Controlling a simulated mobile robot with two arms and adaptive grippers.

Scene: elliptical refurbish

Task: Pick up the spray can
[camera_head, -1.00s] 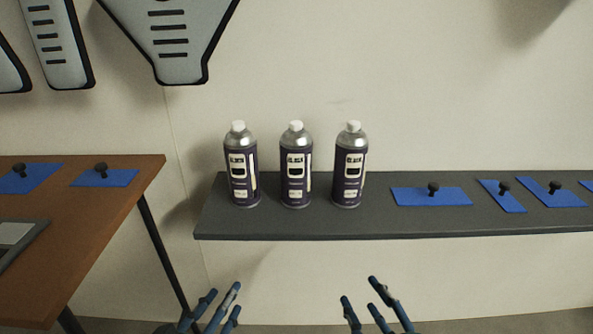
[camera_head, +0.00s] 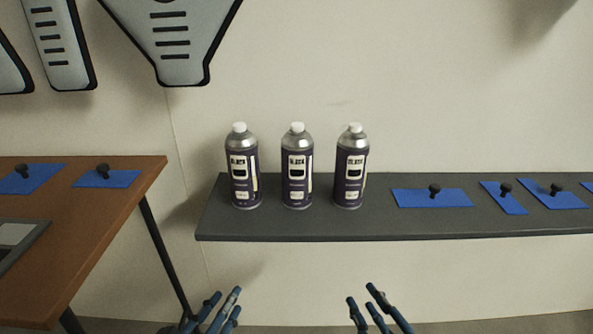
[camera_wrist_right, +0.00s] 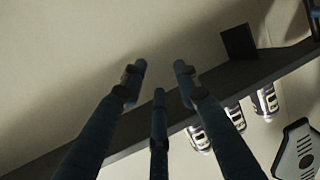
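Three dark purple spray cans with white caps stand upright in a row on the grey shelf (camera_head: 300,225): a left can (camera_head: 242,168), a middle can (camera_head: 297,168) and a right can (camera_head: 350,168). My left gripper (camera_head: 223,304) is at the bottom of the head view, below and in front of the shelf, with its fingers spread and empty. My right gripper (camera_head: 365,302) is to the right of it at similar height, also open and empty. In the right wrist view, the right gripper's fingers (camera_wrist_right: 158,82) are apart with nothing between them; the cans (camera_wrist_right: 234,115) appear beyond them.
Several blue pads with black knobs (camera_head: 432,197) lie on the shelf right of the cans. A brown table (camera_head: 100,220) with more blue pads (camera_head: 108,178) stands at the left. Grey slotted panels (camera_head: 172,40) hang on the wall above. The shelf's front edge lies between grippers and cans.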

